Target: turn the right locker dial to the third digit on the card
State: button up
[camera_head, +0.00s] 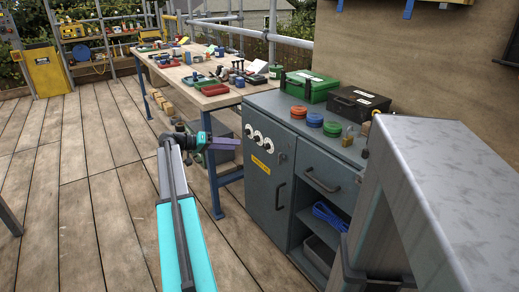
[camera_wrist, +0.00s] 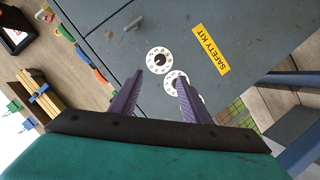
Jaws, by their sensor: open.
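The grey locker (camera_head: 258,188) has a row of three white dials above a yellow SAFETY KIT label (camera_head: 261,163). The right dial (camera_head: 268,146) shows whole in the wrist view (camera_wrist: 158,60), with a black pointer knob and tiny marks I cannot read reliably. My gripper (camera_wrist: 160,77) is open and empty; its purple fingers point at the locker door, their tips apart on either side below the right dial in the picture. The right-hand finger partly hides the middle dial (camera_wrist: 172,78) and the left dial. I cannot make out any card with digits.
The locker top carries red, blue and green round things, a green case (camera_head: 309,86), a black box (camera_head: 358,101) and a padlock (camera_head: 347,136). A cluttered workbench (camera_head: 190,72) stands behind.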

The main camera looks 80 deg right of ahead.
aim_at(265, 147)
jog(key=b+x, duration=0.1)
jog(key=x, duration=1.2)
jog(key=shift+s+d+f+b, duration=0.1)
jog(key=shift+s+d+b, duration=0.1)
jog(key=shift+s+b, duration=0.15)
